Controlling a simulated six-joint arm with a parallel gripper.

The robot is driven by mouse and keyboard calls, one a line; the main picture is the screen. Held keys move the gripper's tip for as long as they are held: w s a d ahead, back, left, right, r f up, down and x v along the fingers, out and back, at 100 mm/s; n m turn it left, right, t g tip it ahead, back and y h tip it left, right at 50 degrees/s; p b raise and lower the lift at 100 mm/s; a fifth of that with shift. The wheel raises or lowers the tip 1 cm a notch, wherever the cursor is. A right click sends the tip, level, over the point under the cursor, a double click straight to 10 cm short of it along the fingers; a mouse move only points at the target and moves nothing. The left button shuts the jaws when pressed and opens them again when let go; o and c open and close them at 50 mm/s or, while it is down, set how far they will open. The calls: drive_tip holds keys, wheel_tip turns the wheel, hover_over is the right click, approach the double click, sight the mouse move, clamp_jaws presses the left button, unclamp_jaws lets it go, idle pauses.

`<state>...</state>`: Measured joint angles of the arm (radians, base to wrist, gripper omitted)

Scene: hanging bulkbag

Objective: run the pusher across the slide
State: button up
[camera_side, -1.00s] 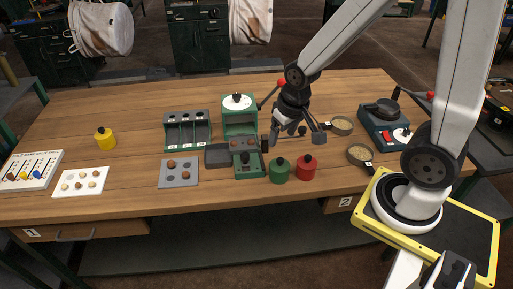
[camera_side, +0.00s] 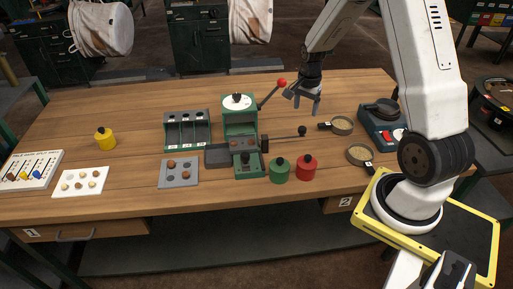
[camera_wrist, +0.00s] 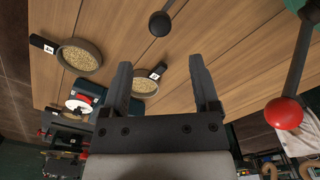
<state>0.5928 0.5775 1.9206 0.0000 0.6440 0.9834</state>
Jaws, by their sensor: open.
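The green press-like device (camera_side: 241,122) stands mid-table with a white dial on top. The pusher is a thin rod with a black knob (camera_side: 301,130), reaching right from a dark block (camera_side: 265,144) at the device's side. The slide (camera_side: 240,142) seems to be the low bed left of that block; small brown pieces show there. My gripper (camera_side: 303,101) is open and empty, above the table behind the knob and apart from it. In the wrist view the black knob (camera_wrist: 160,23) lies beyond my open fingertips (camera_wrist: 160,62).
A lever with a red ball (camera_side: 282,82) rises from the device, close left of my gripper; the ball looms right in the wrist view (camera_wrist: 284,113). Green (camera_side: 279,170) and red (camera_side: 306,167) canisters stand in front. Two sieve-like pans (camera_side: 342,125) and a scale-like device (camera_side: 384,122) are right.

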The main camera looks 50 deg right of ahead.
sight(303, 128)
drive_tip(key=shift+f, duration=3.9)
clamp_jaws()
